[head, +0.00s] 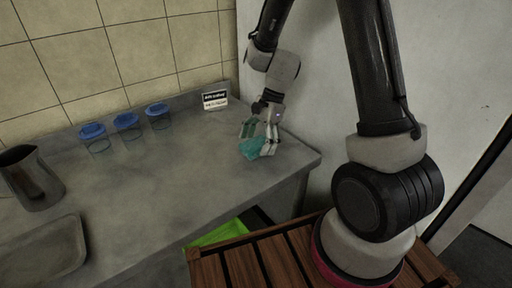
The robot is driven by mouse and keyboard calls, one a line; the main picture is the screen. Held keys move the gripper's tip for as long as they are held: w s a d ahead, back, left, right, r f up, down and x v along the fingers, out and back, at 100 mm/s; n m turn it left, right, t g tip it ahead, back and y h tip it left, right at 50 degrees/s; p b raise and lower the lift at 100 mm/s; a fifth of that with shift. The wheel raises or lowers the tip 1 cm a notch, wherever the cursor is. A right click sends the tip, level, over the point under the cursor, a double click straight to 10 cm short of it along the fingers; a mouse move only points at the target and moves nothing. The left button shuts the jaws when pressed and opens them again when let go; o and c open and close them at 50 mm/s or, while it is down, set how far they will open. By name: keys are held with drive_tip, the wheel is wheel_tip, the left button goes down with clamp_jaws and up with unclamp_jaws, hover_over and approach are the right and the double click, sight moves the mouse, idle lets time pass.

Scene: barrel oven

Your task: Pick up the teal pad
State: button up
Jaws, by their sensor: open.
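The teal pad (252,149) lies on the grey counter near its right end, in the head view. My gripper (258,146) points down over the pad, with its fingers spread open around it. One finger is at the pad's right side and another is at its upper left. I cannot tell whether the fingers touch the pad. Part of the pad is hidden by the fingers.
Several clear jars with blue lids (127,125) stand along the back of the counter (175,180). A small sign (215,99) stands near the wall. A metal pitcher (32,178) and a tray (42,252) are at the left. The counter's middle is clear.

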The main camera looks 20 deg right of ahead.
drive_tip(key=shift+f, duration=0.2)
idle(0.3)
drive_tip(key=c, duration=1.1)
